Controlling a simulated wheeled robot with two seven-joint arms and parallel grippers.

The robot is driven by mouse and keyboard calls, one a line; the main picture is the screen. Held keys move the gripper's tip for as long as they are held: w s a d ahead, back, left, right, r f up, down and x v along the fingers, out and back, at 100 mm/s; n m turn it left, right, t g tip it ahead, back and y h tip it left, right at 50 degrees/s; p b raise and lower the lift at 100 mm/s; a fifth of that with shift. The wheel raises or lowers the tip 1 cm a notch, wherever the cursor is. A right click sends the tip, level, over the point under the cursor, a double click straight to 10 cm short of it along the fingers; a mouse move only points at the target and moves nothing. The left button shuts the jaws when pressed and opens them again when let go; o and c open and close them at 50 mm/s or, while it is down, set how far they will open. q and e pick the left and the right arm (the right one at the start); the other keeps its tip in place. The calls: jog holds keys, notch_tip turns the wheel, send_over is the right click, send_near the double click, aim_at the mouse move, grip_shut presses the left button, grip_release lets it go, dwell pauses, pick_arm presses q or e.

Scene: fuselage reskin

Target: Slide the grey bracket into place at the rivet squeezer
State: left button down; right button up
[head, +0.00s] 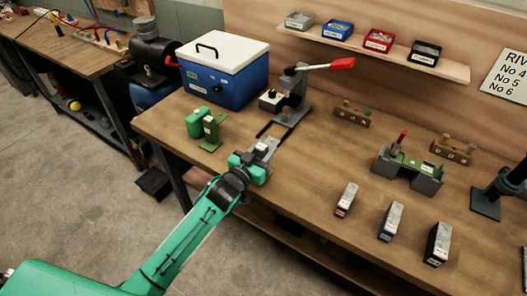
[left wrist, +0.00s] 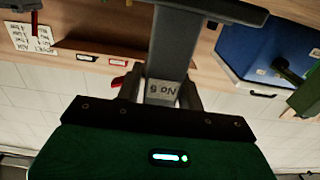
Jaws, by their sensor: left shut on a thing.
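The grey bracket (head: 266,146) is held by my left gripper (head: 256,160) at the near edge of the bench. In the left wrist view the bracket (left wrist: 180,45) rises as a grey bar with a wider crosspiece, and an upside-down "No 6" label shows near the fingers. My left gripper (left wrist: 160,92) is shut on it. The rivet squeezer (head: 292,95), grey with a red-tipped lever, stands just beyond. A dark open frame (head: 272,131) lies between squeezer and bracket; I cannot tell whether the bracket touches it. My right gripper is not in view.
A blue cooler (head: 222,85) with a white lid stands behind left of the squeezer. A green block (head: 197,118) and green stand (head: 211,132) are left of the bracket. Bare bench (head: 315,150) lies between.

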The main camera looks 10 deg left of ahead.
pick_arm(q)
jog(key=shift+f, duration=0.45)
jog(key=c, duration=1.3)
grip_release()
jog(key=shift+f, duration=0.2)
jog(key=o, duration=0.4)
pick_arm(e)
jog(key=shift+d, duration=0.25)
pick_arm(q)
jog(key=shift+r, duration=0.15)
